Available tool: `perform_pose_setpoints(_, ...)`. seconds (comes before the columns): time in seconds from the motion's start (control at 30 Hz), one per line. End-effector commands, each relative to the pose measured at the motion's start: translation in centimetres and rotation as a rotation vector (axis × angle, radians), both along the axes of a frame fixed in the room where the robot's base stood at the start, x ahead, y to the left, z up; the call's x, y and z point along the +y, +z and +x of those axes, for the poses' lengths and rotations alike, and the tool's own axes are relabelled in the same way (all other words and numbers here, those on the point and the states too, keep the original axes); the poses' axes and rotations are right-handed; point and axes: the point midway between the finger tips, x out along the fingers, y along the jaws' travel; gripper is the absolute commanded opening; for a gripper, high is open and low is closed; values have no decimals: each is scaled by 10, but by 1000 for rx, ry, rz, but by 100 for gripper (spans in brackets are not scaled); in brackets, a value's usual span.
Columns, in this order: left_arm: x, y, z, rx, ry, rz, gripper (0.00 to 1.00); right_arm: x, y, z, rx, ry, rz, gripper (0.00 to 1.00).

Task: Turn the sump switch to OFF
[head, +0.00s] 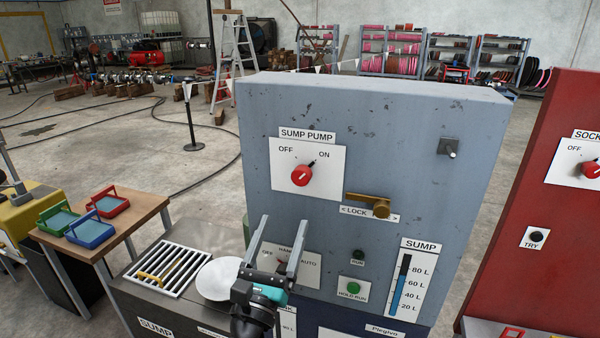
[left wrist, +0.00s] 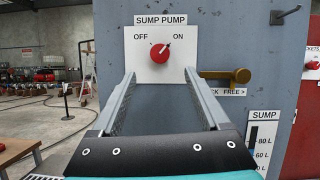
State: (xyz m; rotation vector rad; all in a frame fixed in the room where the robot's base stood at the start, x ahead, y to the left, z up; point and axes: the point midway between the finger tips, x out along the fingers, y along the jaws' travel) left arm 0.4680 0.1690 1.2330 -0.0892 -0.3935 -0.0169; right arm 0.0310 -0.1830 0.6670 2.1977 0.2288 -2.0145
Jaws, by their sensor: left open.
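The sump switch is a round red knob (head: 302,176) on a white plate under the SUMP PUMP sign, on the grey-blue cabinet. Its pointer is tilted up and right, towards ON; OFF is at upper left. It also shows in the left wrist view (left wrist: 159,54), beyond the fingertips. My left gripper (head: 285,220) is open and empty, below the knob and apart from it, fingers pointing up in the head view. In the left wrist view its fingers (left wrist: 160,74) stand either side of the plate's lower part. My right gripper is not in view.
A brass lever (head: 381,209) at the LOCK/FREE label lies right of and below the knob, its handle pointing left. A HAND/AUTO plate (head: 312,265) is partly hidden behind my left gripper. A red cabinet (head: 540,200) stands at right. A small hook (head: 449,147) juts out at upper right.

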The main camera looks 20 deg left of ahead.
Motion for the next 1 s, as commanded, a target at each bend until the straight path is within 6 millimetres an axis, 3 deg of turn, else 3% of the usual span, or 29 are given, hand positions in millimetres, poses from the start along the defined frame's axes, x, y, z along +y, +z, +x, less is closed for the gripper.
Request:
perform_pose_setpoints(0.6,0,43,102,1,1,-5,78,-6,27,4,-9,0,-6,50)
perform_pose_setpoints(1.0,1,49,121,3,0,-4,78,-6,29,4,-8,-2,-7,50)
